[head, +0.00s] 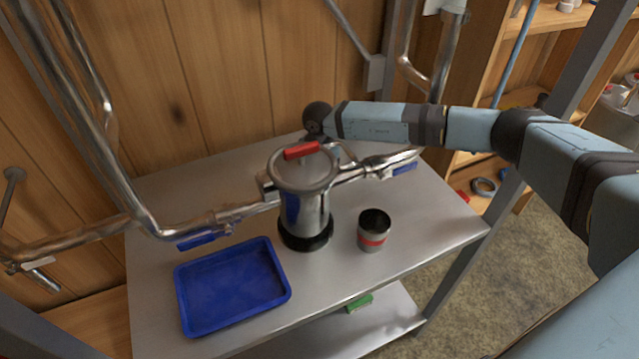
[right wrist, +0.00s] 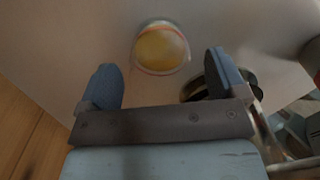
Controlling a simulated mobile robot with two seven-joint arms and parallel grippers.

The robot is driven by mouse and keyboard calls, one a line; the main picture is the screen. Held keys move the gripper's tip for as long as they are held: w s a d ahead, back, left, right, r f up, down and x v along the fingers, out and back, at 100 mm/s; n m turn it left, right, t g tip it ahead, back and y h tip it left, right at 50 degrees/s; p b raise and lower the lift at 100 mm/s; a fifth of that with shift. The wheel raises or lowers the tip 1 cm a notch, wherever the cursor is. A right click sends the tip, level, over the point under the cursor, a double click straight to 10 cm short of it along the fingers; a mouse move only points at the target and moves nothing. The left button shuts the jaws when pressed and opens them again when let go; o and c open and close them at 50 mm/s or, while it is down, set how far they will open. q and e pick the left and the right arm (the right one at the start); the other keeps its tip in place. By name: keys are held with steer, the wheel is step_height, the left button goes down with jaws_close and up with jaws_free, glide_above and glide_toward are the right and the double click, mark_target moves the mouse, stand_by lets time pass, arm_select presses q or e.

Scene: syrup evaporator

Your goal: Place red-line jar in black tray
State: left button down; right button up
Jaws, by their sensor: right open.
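In the head view a small grey jar (head: 372,243) with a red band and a dark open top stands upright on the metal table, right of a steel pot. No black tray shows; a blue rectangular tray (head: 232,287) lies empty at the front left. In the right wrist view my right gripper (right wrist: 165,82) is open and empty. My right gripper is hidden in the head view; my left gripper is out of view.
The steel pot (head: 304,205) with a red-handled lid (head: 302,151) stands mid-table on a black base. Metal pipes with blue handles (head: 403,169) run through to both sides. A green item (head: 359,302) lies on the lower shelf. The table's right side is clear.

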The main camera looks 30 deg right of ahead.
steer(key=shift+r, duration=0.1)
steer(key=c, duration=1.2)
steer(key=shift+o, duration=0.2)
steer(key=shift+r, duration=0.2)
